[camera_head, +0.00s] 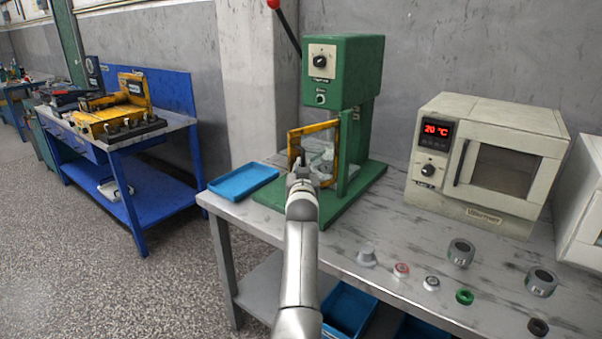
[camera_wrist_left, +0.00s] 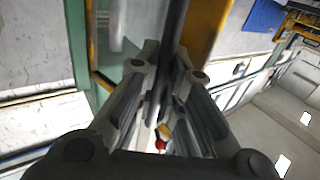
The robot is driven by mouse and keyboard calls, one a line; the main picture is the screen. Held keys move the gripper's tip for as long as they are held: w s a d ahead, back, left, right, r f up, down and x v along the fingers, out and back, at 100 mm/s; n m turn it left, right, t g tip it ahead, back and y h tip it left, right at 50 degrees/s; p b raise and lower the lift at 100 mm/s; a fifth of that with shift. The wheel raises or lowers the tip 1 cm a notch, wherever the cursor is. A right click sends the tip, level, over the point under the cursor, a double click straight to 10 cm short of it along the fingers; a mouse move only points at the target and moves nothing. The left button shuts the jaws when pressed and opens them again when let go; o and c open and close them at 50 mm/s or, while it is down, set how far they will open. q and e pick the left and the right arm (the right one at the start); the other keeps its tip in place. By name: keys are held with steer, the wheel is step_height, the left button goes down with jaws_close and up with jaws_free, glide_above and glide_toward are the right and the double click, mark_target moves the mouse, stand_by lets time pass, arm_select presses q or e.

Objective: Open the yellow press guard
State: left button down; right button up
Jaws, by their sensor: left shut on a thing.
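The yellow press guard (camera_head: 314,127) is a framed clear panel at the front of the green press (camera_head: 343,75). I cannot tell how far it stands open. My left gripper (camera_head: 300,172) is at the guard's left side and hides its lower left part. In the left wrist view, the gripper (camera_wrist_left: 166,65) is shut on a dark bar (camera_wrist_left: 178,18), which looks like the guard's handle. The guard's yellow frame (camera_wrist_left: 207,28) runs close beside it. My right gripper is not in view.
A blue tray (camera_head: 243,182) lies left of the press on the grey table (camera_head: 385,225). A beige oven (camera_head: 487,160) stands to the right. Several small parts, among them a green ring (camera_head: 464,297), lie at the front right. A red-knobbed lever (camera_head: 274,4) rises above the press.

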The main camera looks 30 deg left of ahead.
arm_select(q)
steer(key=c, duration=1.5)
jaws_free()
